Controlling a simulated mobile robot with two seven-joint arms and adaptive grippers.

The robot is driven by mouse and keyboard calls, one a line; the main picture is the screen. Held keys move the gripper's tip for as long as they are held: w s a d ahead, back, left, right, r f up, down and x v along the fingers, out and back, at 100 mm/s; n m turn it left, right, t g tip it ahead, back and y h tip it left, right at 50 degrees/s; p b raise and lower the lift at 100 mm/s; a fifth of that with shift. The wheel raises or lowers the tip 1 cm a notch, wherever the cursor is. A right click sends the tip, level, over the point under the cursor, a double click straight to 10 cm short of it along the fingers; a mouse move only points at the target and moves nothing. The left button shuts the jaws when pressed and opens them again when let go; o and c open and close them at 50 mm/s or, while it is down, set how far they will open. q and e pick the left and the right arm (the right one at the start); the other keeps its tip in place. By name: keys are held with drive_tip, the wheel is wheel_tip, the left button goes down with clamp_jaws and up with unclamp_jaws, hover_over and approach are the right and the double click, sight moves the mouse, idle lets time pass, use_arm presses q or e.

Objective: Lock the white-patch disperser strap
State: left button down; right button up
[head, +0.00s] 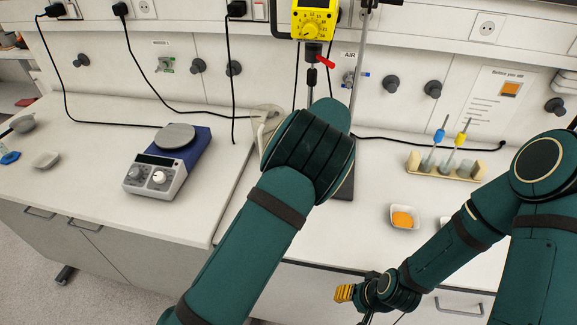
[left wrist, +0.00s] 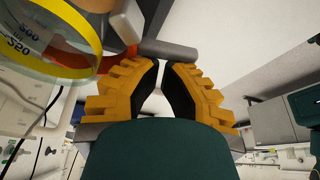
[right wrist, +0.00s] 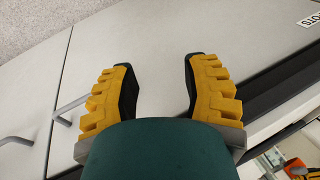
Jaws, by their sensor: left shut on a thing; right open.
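The disperser's yellow dial head (head: 313,20) stands on a rod at the back middle, with a red lever (head: 327,64) below it. My left arm covers its lower part, and my left gripper is hidden in the head view. In the left wrist view, a glass vessel (left wrist: 35,65) with a yellow band and volume marks is at the upper left. An orange-red strap (left wrist: 88,66) runs along it towards a grey bar (left wrist: 168,50). My left gripper (left wrist: 162,66) is shut on the grey bar at its fingertips. My right gripper (head: 344,293) is open and empty. I cannot make out a white patch.
A tube rack (head: 445,166) and a white dish of orange material (head: 402,217) are on the right. My right gripper hangs before cabinet fronts (right wrist: 155,30). Black cables run down the back wall.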

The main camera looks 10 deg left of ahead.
use_arm(q)
drive_tip(key=shift+w+d+p, duration=0.15)
drive_tip(key=shift+w+d, duration=0.1)
drive_tip(key=shift+d, duration=0.45)
drive_tip(key=shift+w+d+p, duration=0.15)
drive_tip(key=shift+w+d, duration=0.05)
drive_tip(key=shift+d, duration=0.45)
